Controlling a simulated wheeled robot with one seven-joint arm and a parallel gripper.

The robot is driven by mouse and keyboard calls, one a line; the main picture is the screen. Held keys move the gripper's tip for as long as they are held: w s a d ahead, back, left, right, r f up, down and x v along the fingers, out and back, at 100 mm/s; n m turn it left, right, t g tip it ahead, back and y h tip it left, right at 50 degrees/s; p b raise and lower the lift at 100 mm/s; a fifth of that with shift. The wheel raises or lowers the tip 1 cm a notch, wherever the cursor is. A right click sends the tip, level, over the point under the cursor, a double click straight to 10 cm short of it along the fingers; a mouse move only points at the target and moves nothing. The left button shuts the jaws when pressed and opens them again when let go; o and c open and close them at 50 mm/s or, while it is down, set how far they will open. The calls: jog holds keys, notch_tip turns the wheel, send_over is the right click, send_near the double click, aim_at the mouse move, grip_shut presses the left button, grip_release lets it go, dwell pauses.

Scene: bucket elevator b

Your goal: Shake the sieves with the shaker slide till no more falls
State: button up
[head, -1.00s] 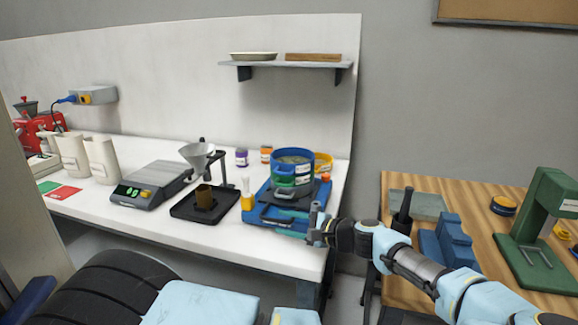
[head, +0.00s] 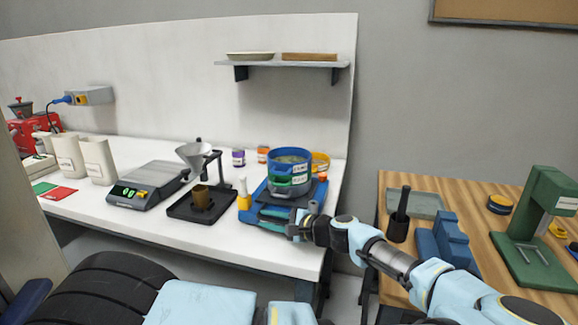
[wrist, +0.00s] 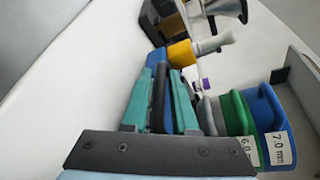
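The sieve stack (head: 289,172) stands on the blue shaker (head: 316,192) at the bench's right end: blue on top, green below, grey at the bottom. In the wrist view the blue sieve (wrist: 270,118) is labelled 7.0 mm; the green sieve (wrist: 238,122) sits beside it. My gripper (head: 266,217) is low at the shaker's front edge. In the wrist view its teal fingers (wrist: 166,70) are apart, one either side of a dark bar (wrist: 158,95). A blue strip shows between bar and right finger. The fill inside the lower sieves is hidden.
A yellow bottle with a white top (head: 244,196) stands close left of the shaker. Further left are a funnel stand on a black tray (head: 186,212), a scale (head: 150,182) and white jugs (head: 99,160). A wooden table (head: 455,200) is at right.

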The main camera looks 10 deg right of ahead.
grip_shut()
jog(key=shift+s+a+p, duration=0.15)
jog(key=shift+s+a, duration=0.25)
jog(key=shift+s, duration=0.3)
jog(key=shift+s+a+p, duration=0.15)
jog(key=shift+s+a, duration=0.2)
jog(key=shift+s, duration=0.3)
jog(key=shift+s+a+p, duration=0.15)
jog(key=shift+s+a, duration=0.25)
jog(key=shift+s, duration=0.3)
jog(key=shift+w+d+f+b, duration=0.15)
jog(key=shift+w+d, duration=0.15)
jog(key=shift+w, duration=0.3)
jog(key=shift+w+d+r+b, duration=0.1)
jog(key=shift+w+d, duration=0.25)
jog(key=shift+w, duration=0.25)
jog(key=shift+w+d+f+b, duration=0.15)
jog(key=shift+w+d, duration=0.15)
jog(key=shift+w, duration=0.3)
jog(key=shift+w+d+r, duration=0.1)
jog(key=shift+w, duration=0.05)
